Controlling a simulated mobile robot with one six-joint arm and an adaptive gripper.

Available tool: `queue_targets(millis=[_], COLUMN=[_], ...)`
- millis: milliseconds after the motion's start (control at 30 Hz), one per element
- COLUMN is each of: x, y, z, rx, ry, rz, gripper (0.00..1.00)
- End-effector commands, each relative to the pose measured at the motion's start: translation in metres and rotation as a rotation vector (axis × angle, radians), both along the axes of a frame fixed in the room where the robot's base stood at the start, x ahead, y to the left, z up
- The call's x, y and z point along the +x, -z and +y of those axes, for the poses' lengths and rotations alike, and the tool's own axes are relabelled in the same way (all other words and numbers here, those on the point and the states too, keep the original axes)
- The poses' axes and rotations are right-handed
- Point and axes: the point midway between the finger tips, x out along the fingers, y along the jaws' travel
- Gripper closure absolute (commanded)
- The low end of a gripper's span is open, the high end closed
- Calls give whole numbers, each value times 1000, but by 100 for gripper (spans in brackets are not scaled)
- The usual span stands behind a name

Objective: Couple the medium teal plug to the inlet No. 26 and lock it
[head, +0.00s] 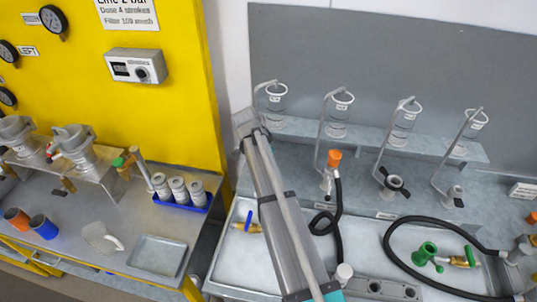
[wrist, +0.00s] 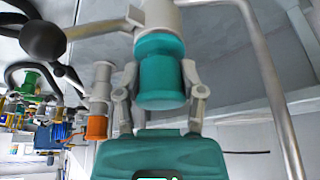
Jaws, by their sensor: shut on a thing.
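In the wrist view my gripper (wrist: 160,88) is shut on the teal plug (wrist: 161,62), one finger on each side of its waist. The plug's far end meets or lines up closely with a pale grey fitting (wrist: 158,14), apparently an inlet; I cannot tell whether it is seated or locked. A black-knobbed lever (wrist: 46,41) reaches left from near that fitting. In the head view my arm hides the gripper, the plug and the leftmost station's inlet. No label reading 26 is legible.
Other inlets are at a black-handled fitting (head: 391,183) and a grey one (head: 455,196). A green fitting (head: 425,253) lies in the right tray. A bent metal pipe (wrist: 272,80) runs close right in the wrist view.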

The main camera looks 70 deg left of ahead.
Motion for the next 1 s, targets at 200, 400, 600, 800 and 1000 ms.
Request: queue_targets(millis=[200,400,600,800,1000], x=[0,0,0,0,0], y=[2,3,3,3,3], z=[0,0,0,0,0], rx=[0,0,0,0,0], ry=[0,0,0,0,0], rz=[0,0,0,0,0], gripper=[97,97,29,9,9])
